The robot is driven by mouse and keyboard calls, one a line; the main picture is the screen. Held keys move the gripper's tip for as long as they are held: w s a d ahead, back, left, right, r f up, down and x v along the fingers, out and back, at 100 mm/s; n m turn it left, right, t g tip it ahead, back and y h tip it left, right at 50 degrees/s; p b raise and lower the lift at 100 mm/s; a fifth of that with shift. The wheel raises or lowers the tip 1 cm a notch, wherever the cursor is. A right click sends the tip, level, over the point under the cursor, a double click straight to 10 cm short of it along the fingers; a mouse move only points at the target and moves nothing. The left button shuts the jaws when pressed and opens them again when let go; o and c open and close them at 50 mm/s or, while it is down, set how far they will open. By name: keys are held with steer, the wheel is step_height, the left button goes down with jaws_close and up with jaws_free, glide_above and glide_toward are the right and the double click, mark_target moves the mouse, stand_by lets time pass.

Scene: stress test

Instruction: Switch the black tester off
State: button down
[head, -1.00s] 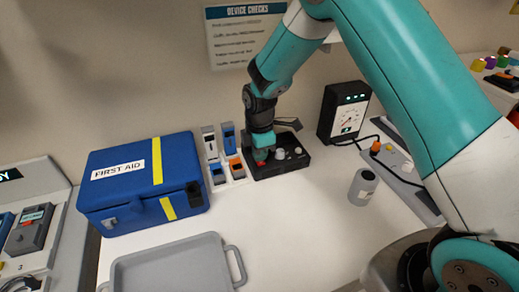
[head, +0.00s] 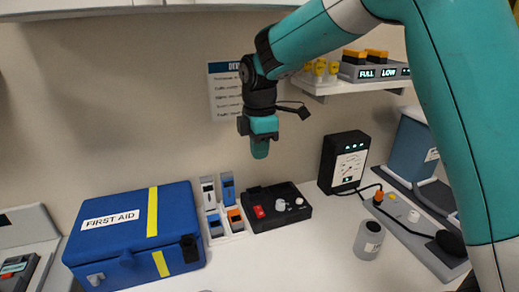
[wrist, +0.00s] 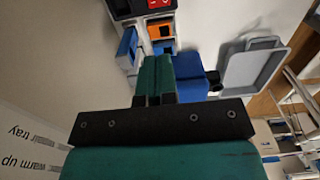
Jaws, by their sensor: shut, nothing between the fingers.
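A flat black box (head: 268,194) lies on the white bench near the wall, with a red switch (head: 258,211) at its left and pale knobs beside it. An upright black meter (head: 343,160) with a white dial and lit green lights stands to its right. I cannot tell from the pictures which is the tester, nor the switch's position. My gripper (head: 260,152) is shut and empty, above and behind the box, touching nothing. In the wrist view, my gripper's teal fingers (wrist: 157,62) are together; part of the red switch (wrist: 158,3) shows at the top edge.
A blue first aid box (head: 130,235) stands at the left. Small blue and orange holders (head: 235,217) sit close to the black box's left side. A grey cylinder (head: 369,240) stands at right front, near a grey power strip (head: 420,235) with an orange plug. A shelf (head: 345,85) hangs above.

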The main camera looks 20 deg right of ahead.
mark_target(260, 211)
steer(key=shift+r, duration=0.2)
steer(key=shift+f, duration=0.1)
steer(key=f+b, duration=0.1)
steer(key=w+f+b, duration=0.1)
steer(key=f, duration=0.1)
steer(key=shift+w+f, duration=0.15)
steer(key=shift+w, duration=0.05)
steer(key=shift+f, duration=0.1)
step_height(260, 211, down, 13)
steer(key=shift+r+p, duration=0.1)
steer(key=shift+p, duration=0.9)
steer(key=shift+s+r+p, duration=0.3)
steer(key=shift+s+r, duration=0.05)
steer(key=shift+s, duration=0.4)
steer(key=shift+r, duration=0.1)
